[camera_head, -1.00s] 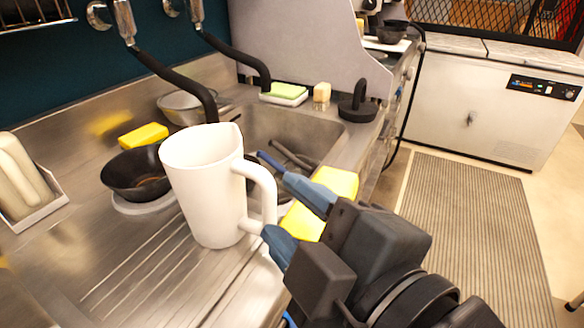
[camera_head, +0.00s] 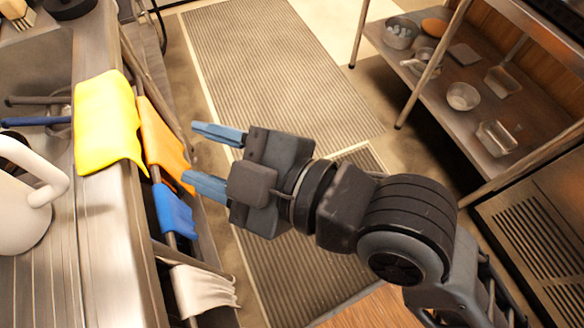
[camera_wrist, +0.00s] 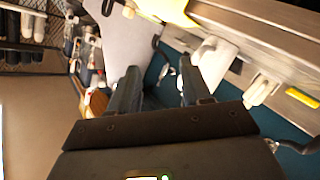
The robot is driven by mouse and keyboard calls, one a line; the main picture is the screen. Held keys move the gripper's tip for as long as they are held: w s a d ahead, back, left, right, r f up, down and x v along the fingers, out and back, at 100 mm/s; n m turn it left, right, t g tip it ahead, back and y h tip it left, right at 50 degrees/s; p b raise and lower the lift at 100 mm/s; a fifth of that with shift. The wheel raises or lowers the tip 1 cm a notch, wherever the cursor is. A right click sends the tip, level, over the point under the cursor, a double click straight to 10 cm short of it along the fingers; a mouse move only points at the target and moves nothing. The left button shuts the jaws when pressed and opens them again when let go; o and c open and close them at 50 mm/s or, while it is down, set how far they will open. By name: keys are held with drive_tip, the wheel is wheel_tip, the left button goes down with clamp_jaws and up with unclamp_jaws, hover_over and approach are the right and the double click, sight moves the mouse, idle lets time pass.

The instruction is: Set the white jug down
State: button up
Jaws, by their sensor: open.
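The white jug (camera_head: 22,208) stands on the ribbed steel drainboard at the left edge of the head view, partly cut off, with its handle toward the right. In the wrist view the white jug (camera_wrist: 214,62) shows beyond my fingers, on the counter. My gripper (camera_head: 212,158) is open and empty, over the floor to the right of the counter. It is well apart from the jug. It also shows in the wrist view (camera_wrist: 157,88), with nothing between its fingers.
A yellow cloth (camera_head: 108,122) lies over the counter edge. Orange (camera_head: 164,142), blue (camera_head: 176,212) and white (camera_head: 203,290) cloths hang on a rail beside it. A shelf unit (camera_head: 440,85) with bowls and pans stands to the right. The striped floor mat (camera_head: 275,75) between is clear.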

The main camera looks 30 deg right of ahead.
drive_tip(key=s+d+f+m+t+h, duration=0.1)
drive_tip(key=s+d+f+m+h, duration=0.2)
drive_tip(key=s+d+m, duration=0.4)
drive_tip(key=s+d+f+m+t+h, duration=0.1)
drive_tip(key=s+d+f+m+h, duration=0.3)
drive_tip(key=s+d, duration=0.8)
drive_tip(key=s+m+h, duration=0.2)
drive_tip(key=s+m, duration=0.1)
drive_tip(key=shift+d+f, duration=0.2)
drive_tip(key=shift+d, duration=0.1)
drive_tip(key=shift+s, duration=0.1)
